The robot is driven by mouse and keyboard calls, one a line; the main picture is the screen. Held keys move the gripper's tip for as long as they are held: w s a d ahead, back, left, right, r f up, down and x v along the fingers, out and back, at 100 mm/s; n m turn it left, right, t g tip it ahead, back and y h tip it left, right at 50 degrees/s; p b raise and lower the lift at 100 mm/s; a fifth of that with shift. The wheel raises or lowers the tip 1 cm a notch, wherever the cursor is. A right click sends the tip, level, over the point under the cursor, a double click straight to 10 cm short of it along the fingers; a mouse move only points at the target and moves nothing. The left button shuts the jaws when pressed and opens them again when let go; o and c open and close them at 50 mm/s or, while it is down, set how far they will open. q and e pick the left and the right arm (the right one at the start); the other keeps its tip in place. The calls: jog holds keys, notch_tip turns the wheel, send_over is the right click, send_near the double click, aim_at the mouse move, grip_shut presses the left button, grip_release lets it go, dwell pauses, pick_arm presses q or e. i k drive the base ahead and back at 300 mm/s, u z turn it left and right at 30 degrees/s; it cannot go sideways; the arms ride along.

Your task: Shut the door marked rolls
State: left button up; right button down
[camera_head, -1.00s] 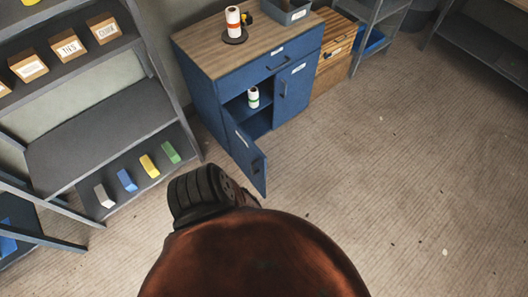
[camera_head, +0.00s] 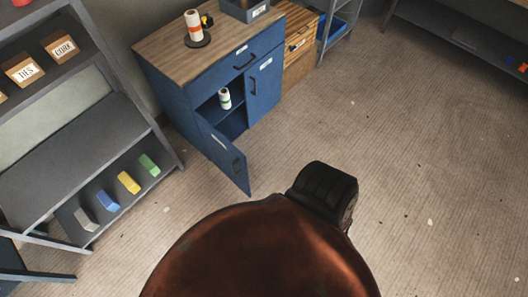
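The blue cabinet (camera_head: 185,84) has a wooden top and stands against the back wall. Its left door (camera_head: 221,152) is swung open toward me, with a label near its top edge and a dark handle; the label is too small to read. Its right door (camera_head: 264,88) is closed. A white roll with a green band (camera_head: 225,98) stands on the shelf inside. Neither gripper shows in the view.
A grey shelf rack (camera_head: 90,155) stands at left with several coloured blocks and labelled boxes. On the cabinet top are a roll on a dark base (camera_head: 194,28) and a grey bin (camera_head: 245,9). A wooden drawer unit (camera_head: 298,45) adjoins it. The floor (camera_head: 430,160) at right is clear.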

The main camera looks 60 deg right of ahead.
aim_at(223, 163)
jog(key=z, duration=2.65)
jog(key=k, duration=1.3)
jog(key=u, duration=1.65)
jog(key=i, duration=0.5)
